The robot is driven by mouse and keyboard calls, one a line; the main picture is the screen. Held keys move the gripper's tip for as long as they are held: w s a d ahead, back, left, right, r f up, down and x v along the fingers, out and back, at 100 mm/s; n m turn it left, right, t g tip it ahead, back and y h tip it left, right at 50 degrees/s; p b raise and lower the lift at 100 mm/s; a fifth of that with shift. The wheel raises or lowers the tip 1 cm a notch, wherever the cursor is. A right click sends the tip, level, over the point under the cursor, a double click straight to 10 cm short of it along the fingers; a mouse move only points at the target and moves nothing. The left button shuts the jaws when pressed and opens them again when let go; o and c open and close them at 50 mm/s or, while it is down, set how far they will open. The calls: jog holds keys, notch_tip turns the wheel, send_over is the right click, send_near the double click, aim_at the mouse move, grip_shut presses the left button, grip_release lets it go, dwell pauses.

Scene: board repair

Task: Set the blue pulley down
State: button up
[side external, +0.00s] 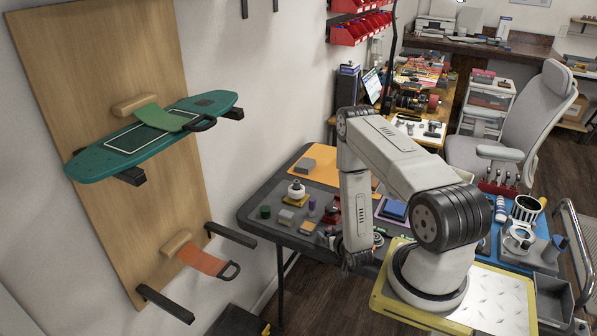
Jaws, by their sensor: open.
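My gripper (357,264) hangs low at the end of my arm, near the front edge of the dark work table (262,218). It is small and dark here. It is open, and I make out nothing between its fingers. I cannot pick out a blue pulley for certain. A blue square piece (395,209) lies on the table to the upper right of the gripper. A small pale round part (379,239) sits just right of the gripper, partly hidden by my arm.
A teal board (150,138) rests on wall brackets at left. A grey chair (522,125) stands behind right.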

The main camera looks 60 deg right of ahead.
jog(key=shift+v, duration=3.8)
jog(key=shift+w, duration=0.1)
